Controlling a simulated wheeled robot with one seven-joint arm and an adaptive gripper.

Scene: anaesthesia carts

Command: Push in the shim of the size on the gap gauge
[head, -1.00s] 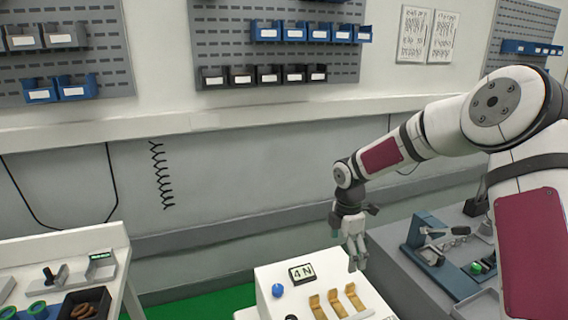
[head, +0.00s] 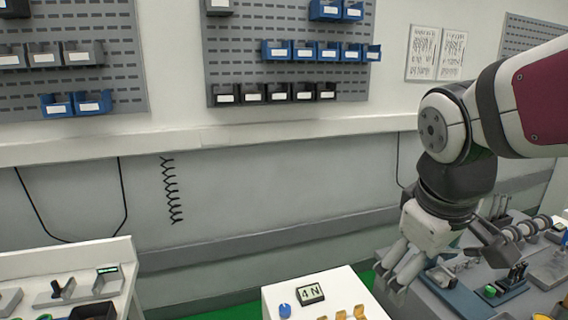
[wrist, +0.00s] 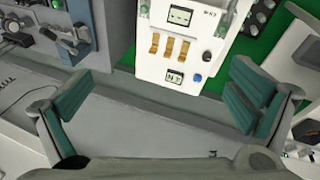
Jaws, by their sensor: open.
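My gripper (head: 393,280) hangs open and empty above the gap between the white unit (head: 340,283) and the grey bench on the right. The white unit also shows in the wrist view (wrist: 147,70), beyond the fingertips. On it stand three brass tabs (wrist: 168,48) in a row, a small display (wrist: 180,15), a sign (wrist: 175,77), a blue knob (wrist: 197,78) and a black knob (wrist: 206,56). I cannot tell for certain which parts are the gauge and the shims.
A grey bench with a blue clamp fixture (head: 452,290) and other devices lies at the right. A white table (head: 120,252) with small devices and a green-lit display (head: 107,270) stands at the left. Bins hang on the wall; green floor shows between the tables.

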